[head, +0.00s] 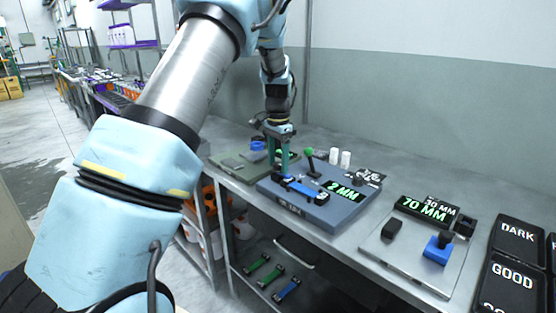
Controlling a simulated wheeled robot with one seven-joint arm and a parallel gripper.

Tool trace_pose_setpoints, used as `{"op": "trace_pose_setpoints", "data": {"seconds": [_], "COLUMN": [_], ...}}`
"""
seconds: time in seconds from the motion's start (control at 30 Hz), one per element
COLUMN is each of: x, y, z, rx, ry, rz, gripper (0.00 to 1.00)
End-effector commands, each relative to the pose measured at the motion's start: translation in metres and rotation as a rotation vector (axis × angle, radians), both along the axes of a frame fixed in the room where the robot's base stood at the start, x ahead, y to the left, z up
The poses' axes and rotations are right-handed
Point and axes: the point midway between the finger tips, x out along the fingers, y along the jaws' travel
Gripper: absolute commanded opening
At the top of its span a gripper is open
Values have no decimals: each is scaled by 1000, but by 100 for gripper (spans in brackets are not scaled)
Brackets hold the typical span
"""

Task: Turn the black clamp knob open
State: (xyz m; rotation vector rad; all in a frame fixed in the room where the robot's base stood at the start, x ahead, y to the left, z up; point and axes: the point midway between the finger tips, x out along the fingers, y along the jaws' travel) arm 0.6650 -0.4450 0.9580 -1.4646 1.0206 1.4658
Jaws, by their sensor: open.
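My gripper (279,165), with teal fingers, points down at the far left part of a blue-grey fixture plate (335,216) on the bench. Its fingers look apart, with no held thing visible between them. Below and just right of the fingertips lies a bright blue bar (298,188) with small black parts on it. A black part (321,198) sits at the bar's near right end. The fingers and the small scale make it unclear which black part is the clamp knob, or whether the fingers are around it.
A green-tipped lever (309,153) and a "2 MM" display (343,191) stand on the plate. A green-grey board (232,162) lies left. A grey plate (412,262) with black and blue blocks lies right, before DARK and GOOD bins (518,237). Straps lie on the lower shelf.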

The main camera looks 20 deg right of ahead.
Motion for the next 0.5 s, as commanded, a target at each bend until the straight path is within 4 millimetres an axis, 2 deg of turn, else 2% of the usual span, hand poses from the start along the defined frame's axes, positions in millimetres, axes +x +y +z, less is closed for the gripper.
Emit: {"op": "trace_pose_setpoints", "data": {"seconds": [0.2, 0.5], "x": [0, 0], "y": [0, 0], "z": [0, 0], "rx": [0, 0], "ry": [0, 0], "rz": [0, 1], "gripper": [70, 36]}}
